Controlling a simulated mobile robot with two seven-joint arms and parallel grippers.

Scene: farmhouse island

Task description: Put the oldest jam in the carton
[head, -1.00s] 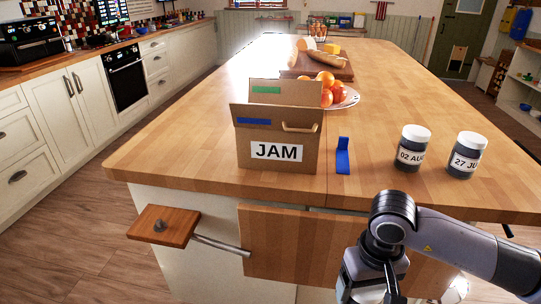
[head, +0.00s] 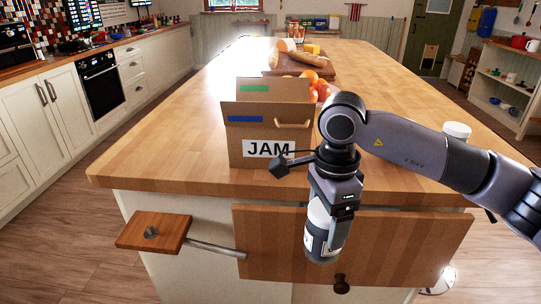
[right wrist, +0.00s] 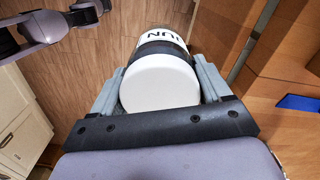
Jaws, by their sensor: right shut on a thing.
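My right gripper (head: 328,218) is shut on a dark jar (head: 319,244) with a white lid, held in front of the island below the counter edge. In the right wrist view, the jar's white lid (right wrist: 160,82) sits between the fingers, and its partly visible label seems to end in "UN". The carton (head: 240,150), brown cardboard marked "JAM", stands open-topped on the counter, behind and left of the gripper. Another jar shows only its white lid (head: 457,130) above my right arm; its label is hidden. My left gripper is not in view.
Oranges (head: 322,90) and a board with bread (head: 304,66) are behind the carton. A wooden panel with a knob (head: 340,282) stands below the counter edge. The counter's left side is clear.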

